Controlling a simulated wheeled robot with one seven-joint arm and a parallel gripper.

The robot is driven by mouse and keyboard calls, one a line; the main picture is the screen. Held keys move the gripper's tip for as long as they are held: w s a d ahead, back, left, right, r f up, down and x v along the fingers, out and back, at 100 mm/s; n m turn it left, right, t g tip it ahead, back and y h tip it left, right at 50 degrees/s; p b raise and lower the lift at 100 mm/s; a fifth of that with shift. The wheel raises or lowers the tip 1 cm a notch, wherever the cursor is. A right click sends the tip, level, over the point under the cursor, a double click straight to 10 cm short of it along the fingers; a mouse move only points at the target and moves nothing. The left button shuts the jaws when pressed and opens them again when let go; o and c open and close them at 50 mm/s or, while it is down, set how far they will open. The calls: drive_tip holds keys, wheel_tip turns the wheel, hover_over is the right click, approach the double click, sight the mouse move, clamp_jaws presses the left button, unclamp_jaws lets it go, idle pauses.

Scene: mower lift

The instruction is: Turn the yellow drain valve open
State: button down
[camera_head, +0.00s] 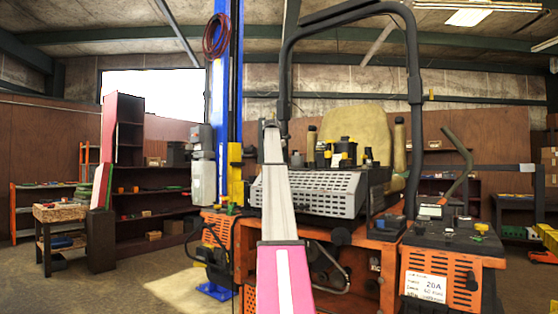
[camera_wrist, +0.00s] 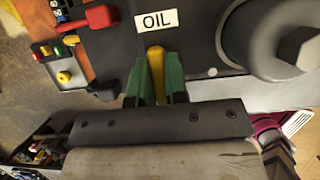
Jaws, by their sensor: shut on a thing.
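In the wrist view, the yellow drain valve handle (camera_wrist: 156,68) stands between the green fingers of my gripper (camera_wrist: 156,80). The fingers are shut on it, one on each side. A white label reading OIL (camera_wrist: 154,20) is on the dark panel just above the handle. Part of the handle is hidden by the fingers and the dark gripper body. In the head view, my pink and grey arm reaches forward to the orange mower (camera_head: 340,262), and I cannot make out the gripper or the valve there.
In the wrist view, a large round grey part with a hex nut (camera_wrist: 297,47) is right of the valve. A red lever (camera_wrist: 90,19) and a small box with coloured buttons (camera_wrist: 62,60) are to the left. In the head view, a blue lift post (camera_head: 237,100) stands left of the mower.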

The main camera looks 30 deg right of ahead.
idle(0.4)
drive_tip(key=c, duration=1.1)
unclamp_jaws()
drive_tip(key=shift+c, duration=0.2)
drive_tip(key=shift+r, duration=0.1)
drive_tip(key=v, duration=1)
drive_tip(key=shift+r, duration=0.3)
drive_tip(key=shift+a, duration=0.1)
